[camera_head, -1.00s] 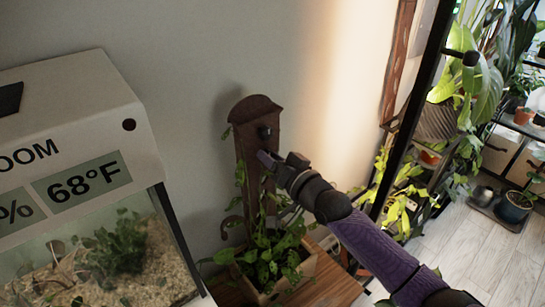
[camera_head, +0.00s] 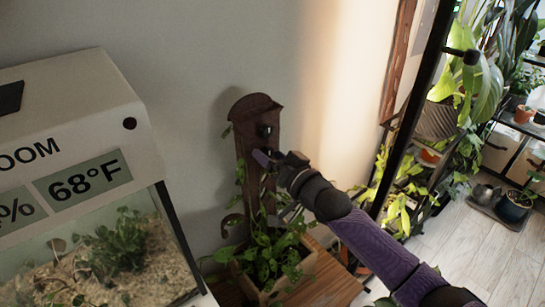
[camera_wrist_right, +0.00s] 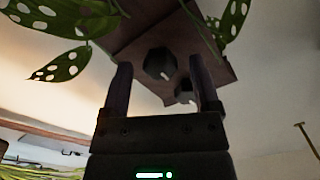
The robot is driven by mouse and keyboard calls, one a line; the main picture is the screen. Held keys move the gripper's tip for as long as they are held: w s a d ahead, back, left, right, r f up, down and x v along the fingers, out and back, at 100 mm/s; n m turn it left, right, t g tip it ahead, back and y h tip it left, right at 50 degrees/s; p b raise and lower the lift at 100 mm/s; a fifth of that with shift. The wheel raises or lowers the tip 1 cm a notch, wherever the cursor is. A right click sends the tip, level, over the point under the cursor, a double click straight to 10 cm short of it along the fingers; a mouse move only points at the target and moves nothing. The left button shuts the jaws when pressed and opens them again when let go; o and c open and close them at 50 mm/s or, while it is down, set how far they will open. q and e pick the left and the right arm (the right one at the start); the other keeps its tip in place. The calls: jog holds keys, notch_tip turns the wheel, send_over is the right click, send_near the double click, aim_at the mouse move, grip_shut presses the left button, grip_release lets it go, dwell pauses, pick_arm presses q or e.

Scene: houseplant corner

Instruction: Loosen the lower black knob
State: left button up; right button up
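A brown upright post (camera_head: 245,150) with a rounded top stands against the wall and carries two black knobs. The upper black knob (camera_head: 264,131) is clear in the head view. The lower black knob (camera_head: 268,153) is partly hidden by my right gripper (camera_head: 264,159). In the right wrist view, which appears upside down, my right gripper (camera_wrist_right: 160,72) is open. The lower black knob (camera_wrist_right: 159,63) lies between its fingers in the picture, with gaps on both sides. The upper black knob (camera_wrist_right: 185,91) is near the right finger. My left gripper is not in view.
A leafy plant in a wooden planter (camera_head: 308,264) stands at the post's foot, with vines climbing it. A terrarium (camera_head: 120,255) with a white hood is at the left. A black upright pole (camera_head: 412,105) and more plants stand at the right.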

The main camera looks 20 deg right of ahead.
pick_arm(q)
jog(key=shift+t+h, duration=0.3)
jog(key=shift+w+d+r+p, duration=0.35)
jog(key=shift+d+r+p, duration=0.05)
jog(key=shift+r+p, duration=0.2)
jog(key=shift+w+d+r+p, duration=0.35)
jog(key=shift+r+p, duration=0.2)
jog(key=shift+p, duration=0.05)
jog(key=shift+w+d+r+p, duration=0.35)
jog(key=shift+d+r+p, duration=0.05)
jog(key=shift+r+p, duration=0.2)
pick_arm(e)
jog(key=v, duration=1)
